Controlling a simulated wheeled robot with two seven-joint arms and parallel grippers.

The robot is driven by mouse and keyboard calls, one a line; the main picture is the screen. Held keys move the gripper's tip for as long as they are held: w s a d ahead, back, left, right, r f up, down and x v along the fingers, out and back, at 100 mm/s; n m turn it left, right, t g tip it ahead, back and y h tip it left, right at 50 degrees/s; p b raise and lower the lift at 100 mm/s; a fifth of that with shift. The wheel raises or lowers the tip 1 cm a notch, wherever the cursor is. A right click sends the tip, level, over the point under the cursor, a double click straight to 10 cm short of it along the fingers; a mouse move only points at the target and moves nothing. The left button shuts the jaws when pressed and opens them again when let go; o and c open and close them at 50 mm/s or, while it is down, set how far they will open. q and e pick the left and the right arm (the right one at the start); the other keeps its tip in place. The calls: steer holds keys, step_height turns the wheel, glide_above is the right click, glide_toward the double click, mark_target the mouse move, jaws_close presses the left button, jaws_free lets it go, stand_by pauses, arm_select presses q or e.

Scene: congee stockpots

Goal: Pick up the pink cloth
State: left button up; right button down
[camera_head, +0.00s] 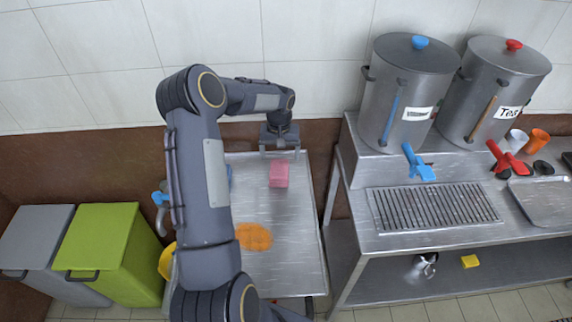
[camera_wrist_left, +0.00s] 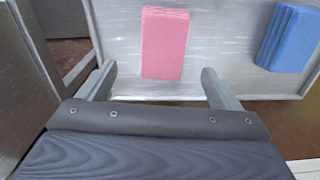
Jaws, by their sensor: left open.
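The pink cloth (camera_head: 279,174) lies folded on the metal table (camera_head: 296,255), near its back edge. In the left wrist view the pink cloth (camera_wrist_left: 165,43) lies ahead of the two fingertips and roughly between them. My left gripper (camera_head: 279,152) is just behind the cloth in the head view, apart from it. In the left wrist view my left gripper (camera_wrist_left: 160,84) is open with nothing between its fingers. My right gripper is not in view.
A blue cloth (camera_wrist_left: 288,38) lies to the right of the pink one in the wrist view. An orange patch (camera_head: 254,237) is on the tabletop. A steel counter (camera_head: 350,150) with stockpots (camera_head: 405,95) stands at right; green (camera_head: 103,240) and grey bins stand at left.

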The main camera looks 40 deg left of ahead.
mark_target(279, 168)
arm_select(q)
steer(key=f, duration=0.7)
steer(key=shift+s, duration=0.3)
steer(key=c, duration=1.1)
